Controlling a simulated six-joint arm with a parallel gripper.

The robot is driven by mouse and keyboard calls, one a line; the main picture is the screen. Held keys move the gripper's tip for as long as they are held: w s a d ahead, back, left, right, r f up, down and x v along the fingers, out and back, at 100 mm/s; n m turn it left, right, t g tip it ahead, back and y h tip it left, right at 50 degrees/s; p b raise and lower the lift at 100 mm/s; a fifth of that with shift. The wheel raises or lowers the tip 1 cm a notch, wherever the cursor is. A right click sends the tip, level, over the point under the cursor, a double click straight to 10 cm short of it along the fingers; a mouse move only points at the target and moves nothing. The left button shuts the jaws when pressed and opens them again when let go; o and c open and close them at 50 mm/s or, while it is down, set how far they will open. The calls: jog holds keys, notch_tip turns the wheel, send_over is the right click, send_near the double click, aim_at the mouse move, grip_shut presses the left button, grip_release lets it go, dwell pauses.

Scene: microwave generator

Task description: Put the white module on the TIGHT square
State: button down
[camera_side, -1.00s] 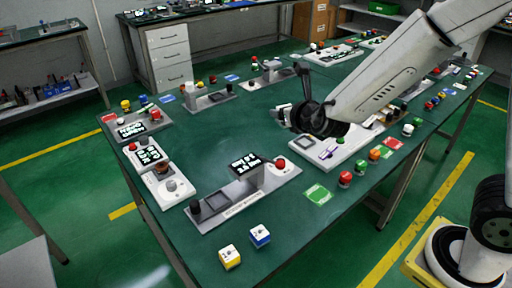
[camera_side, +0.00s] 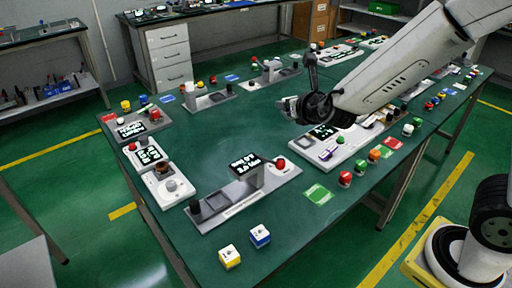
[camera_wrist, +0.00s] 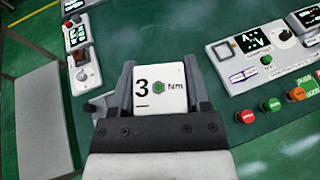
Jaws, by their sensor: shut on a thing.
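A white module (camera_wrist: 159,98) marked "3 Nm", with a small green mark, sits between the fingers of my gripper (camera_wrist: 158,72) in the wrist view. The fingers are shut on its two sides. In the side view my gripper (camera_side: 289,106) hangs above the table, left of the white panel (camera_side: 340,151), with the module mostly hidden. The white panel also shows at the right of the wrist view (camera_wrist: 268,64). It has a square outline (camera_wrist: 223,48), a display and small labels. I cannot read the word TIGHT on any square.
A grey fixture with a tilted display (camera_side: 246,164) stands near the table's front. Red, orange and green buttons line the right edge. The table's middle is clear.

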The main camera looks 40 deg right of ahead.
jog(key=shift+a, duration=0.1)
jog(key=shift+w+a+f, duration=0.1)
jog(key=shift+a+f, duration=0.2)
jog(key=shift+f, duration=0.2)
jog(key=s+a+f+n+y, duration=0.2)
jog(key=a+f+n+y, duration=0.1)
jog(key=a+f, duration=0.9)
jog(key=shift+a+f+t+y, duration=0.4)
jog(key=shift+f+y, duration=0.1)
jog(key=shift+f, duration=1.2)
jog(key=w+a+f, duration=0.1)
jog(key=w+f, duration=0.1)
jog(key=w, duration=0.1)
jog(key=w+a+f, duration=0.1)
jog(key=w+f, duration=0.2)
jog(key=w, duration=0.1)
jog(key=w+f, duration=0.2)
jog(key=w, duration=0.2)
jog(key=shift+w+a+f, duration=0.25)
jog(key=shift+a+f, duration=0.05)
jog(key=shift+a, duration=0.1)
jog(key=shift+w+a+f, duration=0.15)
jog(key=shift+w+f, duration=0.3)
jog(key=shift+f, duration=0.05)
